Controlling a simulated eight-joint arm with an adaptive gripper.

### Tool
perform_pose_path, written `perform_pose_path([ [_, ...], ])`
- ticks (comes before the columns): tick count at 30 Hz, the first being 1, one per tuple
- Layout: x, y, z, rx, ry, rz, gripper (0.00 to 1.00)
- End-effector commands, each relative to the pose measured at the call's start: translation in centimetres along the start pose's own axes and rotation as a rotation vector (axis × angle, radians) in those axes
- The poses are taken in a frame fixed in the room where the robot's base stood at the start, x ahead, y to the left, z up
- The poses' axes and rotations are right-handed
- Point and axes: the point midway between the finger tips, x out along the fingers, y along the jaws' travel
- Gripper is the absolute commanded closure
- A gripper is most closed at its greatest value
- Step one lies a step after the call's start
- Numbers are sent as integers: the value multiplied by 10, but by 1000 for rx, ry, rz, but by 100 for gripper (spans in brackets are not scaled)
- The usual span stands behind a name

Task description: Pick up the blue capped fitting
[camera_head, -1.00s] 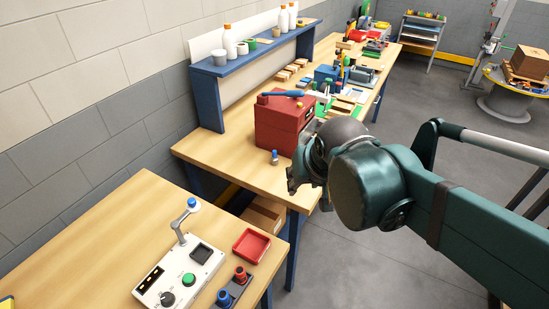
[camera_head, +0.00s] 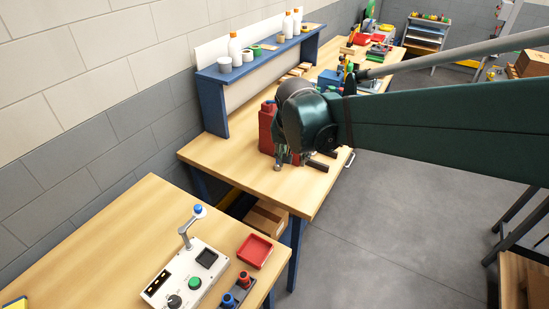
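A small grey fitting (camera_head: 278,166) stands near the front left of the far bench. It showed a blue cap a second ago; now my gripper covers its top. My gripper (camera_head: 284,155) is over the fitting, pointing down. Its fingers are small and partly hidden by my wrist, so I cannot tell whether they touch the fitting or are open or shut. Another blue-capped piece (camera_head: 228,300) stands beside a red-capped piece (camera_head: 243,280) in a dark holder on the near bench.
A blue shelf (camera_head: 262,60) with bottles runs along the wall. The near bench holds a white control box (camera_head: 172,270) and a red tray (camera_head: 254,251).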

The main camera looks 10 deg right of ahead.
Motion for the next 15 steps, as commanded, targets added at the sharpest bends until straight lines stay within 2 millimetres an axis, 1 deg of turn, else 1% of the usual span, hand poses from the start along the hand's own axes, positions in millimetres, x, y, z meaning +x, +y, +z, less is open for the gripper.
perform_pose_path([
  [1, 3, -5, -7, 15, -4, 9, 68],
  [3, 8, -9, -13, 39, -8, 20, 68],
  [15, 44, -37, -48, 174, -25, 93, 68],
])
